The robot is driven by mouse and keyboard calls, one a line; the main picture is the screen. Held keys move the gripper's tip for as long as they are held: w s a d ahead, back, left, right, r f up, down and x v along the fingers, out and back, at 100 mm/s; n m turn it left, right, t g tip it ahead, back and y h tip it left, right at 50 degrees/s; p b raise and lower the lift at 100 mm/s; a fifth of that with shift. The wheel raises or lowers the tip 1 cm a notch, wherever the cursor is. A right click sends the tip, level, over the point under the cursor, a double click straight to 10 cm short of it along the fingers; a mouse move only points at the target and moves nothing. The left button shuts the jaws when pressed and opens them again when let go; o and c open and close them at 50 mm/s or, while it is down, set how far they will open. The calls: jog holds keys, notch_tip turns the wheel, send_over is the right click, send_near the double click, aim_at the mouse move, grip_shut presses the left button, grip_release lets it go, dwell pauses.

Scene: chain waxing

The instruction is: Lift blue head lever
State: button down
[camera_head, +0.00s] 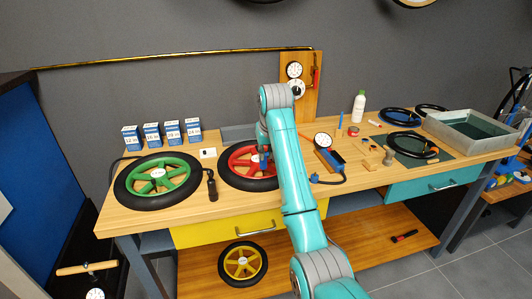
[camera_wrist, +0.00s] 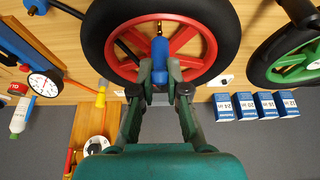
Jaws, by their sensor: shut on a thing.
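The blue head (camera_wrist: 160,52) is upright-looking in the wrist view, at the red wheel (camera_wrist: 185,42). My gripper (camera_wrist: 160,76) is shut on this blue head, with a fingertip on each side of it. Its lever cannot be told apart from the rest of the head, partly hidden by the fingers. In the head view my gripper (camera_head: 264,150) is over the red wheel (camera_head: 238,160), and the blue head shows only as a small patch at the fingertips. A dark hose runs near the wheel in the wrist view.
A green wheel (camera_head: 158,174) lies to the left, with several blue boxes (camera_head: 151,134) behind it. A blue pump with a gauge (camera_head: 325,150) stands to the right of my arm. A grey tray (camera_head: 435,118) sits at the right end of the bench (camera_head: 360,180).

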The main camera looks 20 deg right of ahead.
jog(key=shift+r, duration=0.1)
jog(key=shift+w+r+g, duration=0.15)
jog(key=shift+w+g, duration=0.05)
jog(key=shift+g, duration=0.5)
jog(key=c, duration=1.2)
grip_release()
jog(key=shift+o, duration=0.2)
